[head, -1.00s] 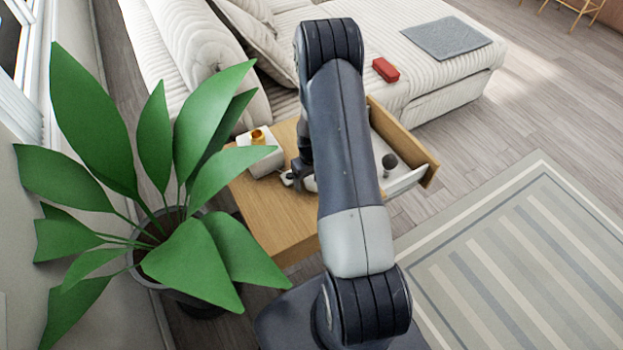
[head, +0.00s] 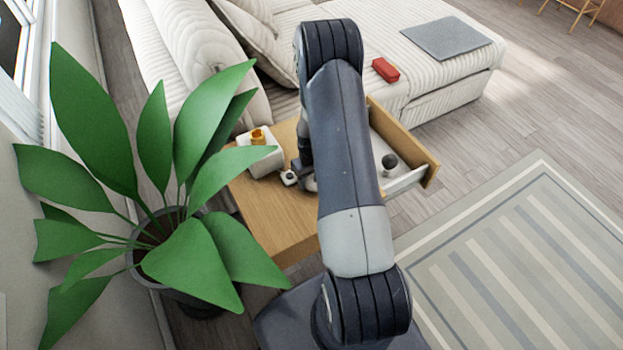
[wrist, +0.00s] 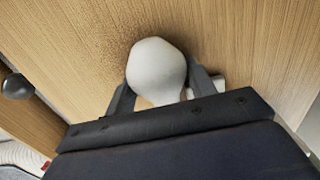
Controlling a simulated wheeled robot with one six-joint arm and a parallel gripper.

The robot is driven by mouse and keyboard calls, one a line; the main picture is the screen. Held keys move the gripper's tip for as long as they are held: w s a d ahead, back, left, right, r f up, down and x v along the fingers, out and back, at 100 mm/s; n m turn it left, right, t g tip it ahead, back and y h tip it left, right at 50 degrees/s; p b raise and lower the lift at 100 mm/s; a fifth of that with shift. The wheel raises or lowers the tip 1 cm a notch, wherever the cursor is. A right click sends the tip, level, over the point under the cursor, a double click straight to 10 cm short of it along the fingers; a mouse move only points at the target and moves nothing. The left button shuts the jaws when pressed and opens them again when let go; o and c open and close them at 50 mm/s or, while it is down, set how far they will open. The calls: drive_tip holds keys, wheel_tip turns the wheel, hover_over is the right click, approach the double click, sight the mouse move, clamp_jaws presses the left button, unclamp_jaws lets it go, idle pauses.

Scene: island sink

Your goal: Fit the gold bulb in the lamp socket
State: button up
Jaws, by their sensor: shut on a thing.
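My gripper (wrist: 162,88) is shut on a smooth white bulb-shaped thing (wrist: 155,62), seen from its rounded end in the wrist view, close over the wood top. Its far end is hidden, and no gold shows on it. In the head view a white box-like holder (head: 261,162) stands on the table, with a gold piece (head: 258,137) upright on its top; I cannot tell whether this is a socket or a bulb. My gripper is just right of that holder, mostly hidden by my arm. A small white thing (head: 289,178) shows beside it.
The wooden side table (head: 270,220) has an open drawer (head: 405,180) on the right, with a dark round thing (head: 389,162) in it. A large plant (head: 150,190) stands close on the left. A sofa (head: 400,60) with a red block (head: 385,69) is behind.

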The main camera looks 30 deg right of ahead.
drive_tip(key=r, duration=0.7)
drive_tip(key=a+r, duration=0.1)
drive_tip(key=r, duration=0.2)
drive_tip(key=shift+w+r+p, duration=0.1)
drive_tip(key=shift+r+p, duration=0.2)
drive_tip(key=a+r+p, duration=0.5)
drive_tip(key=a+r, duration=0.3)
drive_tip(key=a, duration=0.4)
drive_tip(key=shift+s+a, duration=0.25)
drive_tip(key=shift+s, duration=0.1)
